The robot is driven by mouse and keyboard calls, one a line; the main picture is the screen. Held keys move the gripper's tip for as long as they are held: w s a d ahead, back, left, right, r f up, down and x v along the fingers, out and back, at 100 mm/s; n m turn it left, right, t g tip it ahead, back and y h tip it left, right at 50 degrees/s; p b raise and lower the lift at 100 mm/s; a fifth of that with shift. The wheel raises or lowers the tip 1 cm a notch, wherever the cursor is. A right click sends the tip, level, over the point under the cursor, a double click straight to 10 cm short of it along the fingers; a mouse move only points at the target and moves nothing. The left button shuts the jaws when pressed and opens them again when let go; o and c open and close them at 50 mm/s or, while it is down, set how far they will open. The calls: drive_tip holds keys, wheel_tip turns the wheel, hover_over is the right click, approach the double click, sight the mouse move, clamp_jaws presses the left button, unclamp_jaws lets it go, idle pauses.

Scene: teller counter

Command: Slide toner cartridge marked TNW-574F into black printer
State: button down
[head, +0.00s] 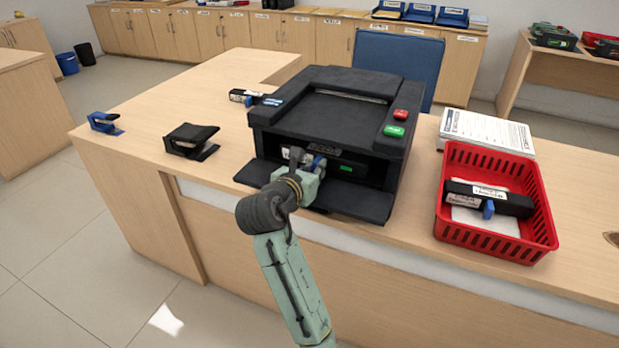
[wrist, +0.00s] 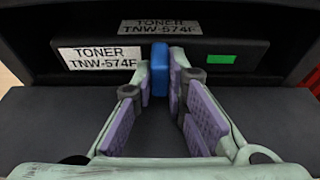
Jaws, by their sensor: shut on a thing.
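The black printer (head: 335,112) stands on the counter with its front flap (head: 352,203) folded down. The toner cartridge (wrist: 224,47) sits in the printer's front opening; its white label reads TONER TNW-574F, and the printer wall above the slot carries the same marking. A green patch shows at the cartridge's right end. My gripper (wrist: 162,88) is in front of the opening, shut on the blue tab (wrist: 160,65) of this cartridge. In the head view the gripper (head: 312,172) and wrist partly cover the slot. The cartridge's rear is hidden inside the printer.
A red basket (head: 545,240) at the right holds another black cartridge (head: 500,199) with a blue tab. Another cartridge (head: 240,95) lies left of the printer. A paper stack (head: 487,131) lies behind the basket.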

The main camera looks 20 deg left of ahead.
drive_tip(key=x, duration=0.1)
drive_tip(key=b+x, duration=0.1)
drive_tip(key=x, duration=0.1)
drive_tip(key=shift+w+r, duration=0.3)
drive_tip(key=shift+w+d, duration=0.1)
drive_tip(key=shift+w, duration=0.25)
drive_tip(key=shift+p+x, duration=0.6)
drive_tip(key=shift+x, duration=0.6)
drive_tip(key=c, duration=1.5)
unclamp_jaws()
drive_tip(key=shift+c, duration=0.2)
drive_tip(key=shift+f, duration=0.1)
